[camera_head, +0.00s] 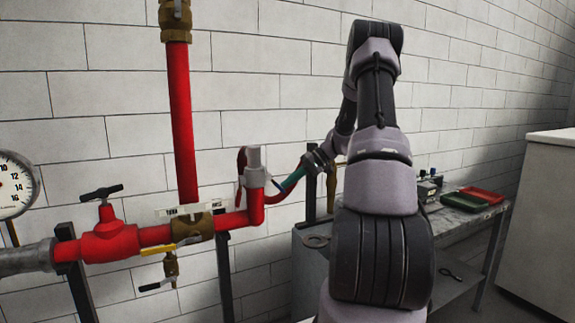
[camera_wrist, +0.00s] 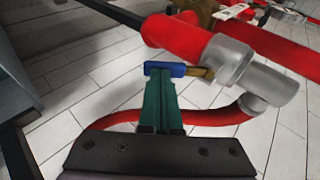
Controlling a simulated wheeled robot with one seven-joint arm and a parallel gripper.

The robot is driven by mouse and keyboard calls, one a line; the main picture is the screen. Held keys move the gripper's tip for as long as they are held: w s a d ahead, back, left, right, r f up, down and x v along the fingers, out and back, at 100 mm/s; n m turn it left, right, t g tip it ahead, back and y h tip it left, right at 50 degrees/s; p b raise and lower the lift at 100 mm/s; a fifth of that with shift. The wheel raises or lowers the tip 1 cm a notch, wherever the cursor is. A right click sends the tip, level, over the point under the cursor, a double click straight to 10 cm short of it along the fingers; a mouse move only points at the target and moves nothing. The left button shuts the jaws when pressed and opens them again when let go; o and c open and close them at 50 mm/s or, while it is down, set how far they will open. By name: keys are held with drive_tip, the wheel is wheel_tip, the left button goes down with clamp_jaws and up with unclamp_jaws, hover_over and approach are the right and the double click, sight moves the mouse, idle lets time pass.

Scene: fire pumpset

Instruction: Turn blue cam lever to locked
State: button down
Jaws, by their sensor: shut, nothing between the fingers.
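The blue cam lever (camera_wrist: 165,69) shows in the wrist view as a short blue bar joined to a brass-coloured arm (camera_wrist: 203,73) beside the grey coupling (camera_wrist: 232,62). My gripper (camera_wrist: 162,84) has green fingers that are shut and empty. Their tips are right at the lever's near side; I cannot tell whether they touch it. In the head view my gripper (camera_head: 282,187) reaches left to the grey coupling (camera_head: 254,168) at the end of the red pipe. There the lever is too small and too covered by the fingers to make out clearly.
A red hose (camera_wrist: 215,117) loops below the coupling. In the head view, a red valve (camera_head: 108,240) and a yellow-handled lever (camera_head: 160,249) are to the left. A workbench (camera_head: 335,262) with red (camera_head: 482,195) and green (camera_head: 464,202) trays stands behind my arm.

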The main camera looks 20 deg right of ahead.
sight(285, 192)
drive_tip(key=f+y, duration=0.1)
drive_tip(key=a+f+y, duration=0.1)
drive_tip(key=y, duration=0.1)
drive_tip(key=shift+f+m, duration=0.15)
drive_tip(key=shift+m, duration=0.15)
drive_tip(key=shift+a+f+m+t+y, duration=0.2)
drive_tip(key=shift+a+f+y, duration=0.15)
drive_tip(key=shift+y, duration=0.4)
drive_tip(key=shift+a+f+m+t+y, duration=0.1)
drive_tip(key=shift+a+f+t+y, duration=0.25)
drive_tip(key=shift+y, duration=0.4)
drive_tip(key=shift+a+r, duration=0.1)
